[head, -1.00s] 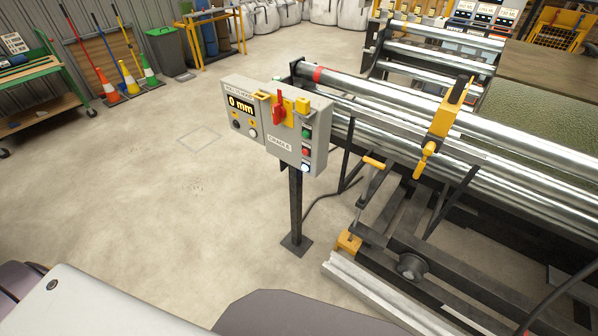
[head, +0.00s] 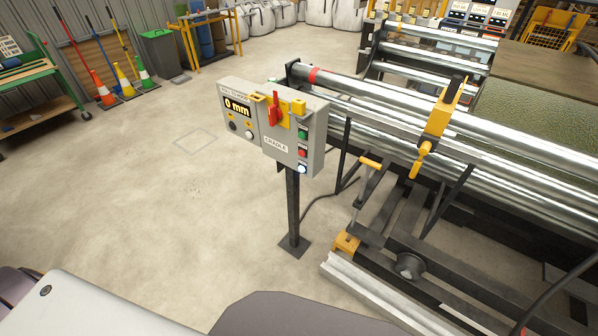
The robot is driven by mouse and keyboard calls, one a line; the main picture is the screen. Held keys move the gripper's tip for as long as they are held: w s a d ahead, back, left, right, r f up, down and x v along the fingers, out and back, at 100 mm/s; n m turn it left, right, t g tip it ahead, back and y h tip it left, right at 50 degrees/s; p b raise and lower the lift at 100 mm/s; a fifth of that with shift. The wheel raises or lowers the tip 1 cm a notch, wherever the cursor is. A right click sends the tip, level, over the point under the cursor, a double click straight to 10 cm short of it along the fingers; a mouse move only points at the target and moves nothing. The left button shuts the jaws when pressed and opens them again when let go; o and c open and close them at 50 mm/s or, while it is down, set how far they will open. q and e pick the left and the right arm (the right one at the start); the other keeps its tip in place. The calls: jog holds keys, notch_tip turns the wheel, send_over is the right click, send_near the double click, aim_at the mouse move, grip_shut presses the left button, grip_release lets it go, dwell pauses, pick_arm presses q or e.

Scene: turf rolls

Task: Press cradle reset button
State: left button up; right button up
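The grey control box (head: 289,137) stands on a black post in the middle of the head view. Its right part carries the label "CRADLE" (head: 276,146). A column on that part has a green button (head: 303,134), a red button (head: 302,153) and a white-blue lit button (head: 302,169) at the bottom. I cannot read which one is marked reset. A red switch handle (head: 272,108) sits on a yellow plate above. Neither of my grippers shows in this view.
The roller machine (head: 440,130) with its steel rollers and yellow clamp (head: 437,118) stands right of the box. A metal rail (head: 370,295) lies on the floor in front. Open concrete floor lies left of the post. Cones (head: 125,85) and a green bench stand far left.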

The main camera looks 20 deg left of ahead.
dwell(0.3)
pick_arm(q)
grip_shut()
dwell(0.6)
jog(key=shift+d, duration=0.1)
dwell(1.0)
